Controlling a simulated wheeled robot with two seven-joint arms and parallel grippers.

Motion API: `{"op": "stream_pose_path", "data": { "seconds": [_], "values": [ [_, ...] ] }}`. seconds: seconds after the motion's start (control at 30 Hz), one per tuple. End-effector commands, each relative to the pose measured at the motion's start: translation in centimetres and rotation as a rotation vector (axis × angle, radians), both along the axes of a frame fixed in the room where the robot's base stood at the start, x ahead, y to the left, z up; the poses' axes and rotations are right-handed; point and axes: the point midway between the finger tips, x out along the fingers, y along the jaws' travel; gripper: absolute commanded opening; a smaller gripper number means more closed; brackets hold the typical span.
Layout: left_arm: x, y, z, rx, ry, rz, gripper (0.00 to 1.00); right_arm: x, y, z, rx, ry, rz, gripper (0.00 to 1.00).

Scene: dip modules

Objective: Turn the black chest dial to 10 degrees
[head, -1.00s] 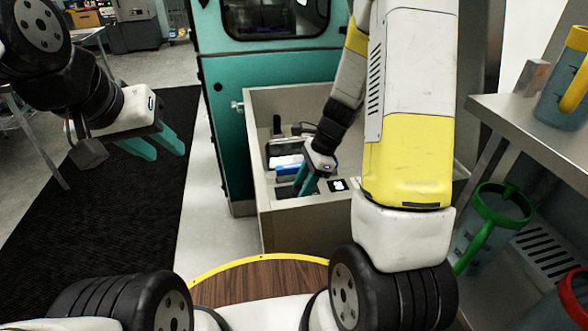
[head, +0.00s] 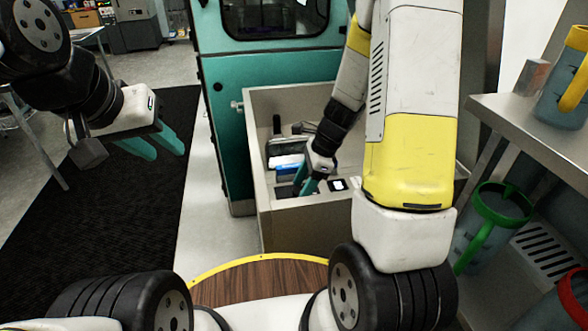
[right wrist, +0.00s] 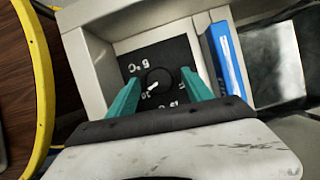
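The black chest dial (right wrist: 158,78) is round, with a short white pointer mark, on a black square panel (right wrist: 150,50) in the right wrist view. White figures are printed around it, upside down in this view and partly hidden. My right gripper (right wrist: 160,76) is open, its two teal fingers on either side of the dial. I cannot tell whether they touch it. In the head view my right gripper (head: 309,182) reaches down inside the grey chest (head: 300,218) and hides the dial. My left gripper (head: 160,145) is open and empty, over the black mat.
A blue item (right wrist: 226,58) lies in the compartment beside the dial panel. Other dark items (head: 290,145) lie deeper in the chest. A metal shelf (head: 530,118) with jugs stands at the right. A teal cabinet (head: 228,130) stands behind the chest.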

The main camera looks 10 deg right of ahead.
Motion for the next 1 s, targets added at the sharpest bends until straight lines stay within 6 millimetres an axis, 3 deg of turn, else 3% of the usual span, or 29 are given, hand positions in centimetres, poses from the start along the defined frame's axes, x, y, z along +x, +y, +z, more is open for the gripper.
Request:
{"op": "stream_pose_path", "data": {
  "seconds": [0.27,0.7,1.0],
  "values": [
    [0.0,0.0,0.0,0.0,0.0,0.0,0.36,0.0,-0.1,0.2,0.0,0.0,0.001,0.59],
    [0.0,0.0,0.0,0.0,0.0,0.0,0.36,-0.1,-2.5,6.2,0.0,-0.002,0.0,0.59],
    [0.0,0.0,0.0,0.0,0.0,0.0,0.36,-0.2,-3.0,7.2,0.0,0.001,0.0,0.59]
  ]
}}
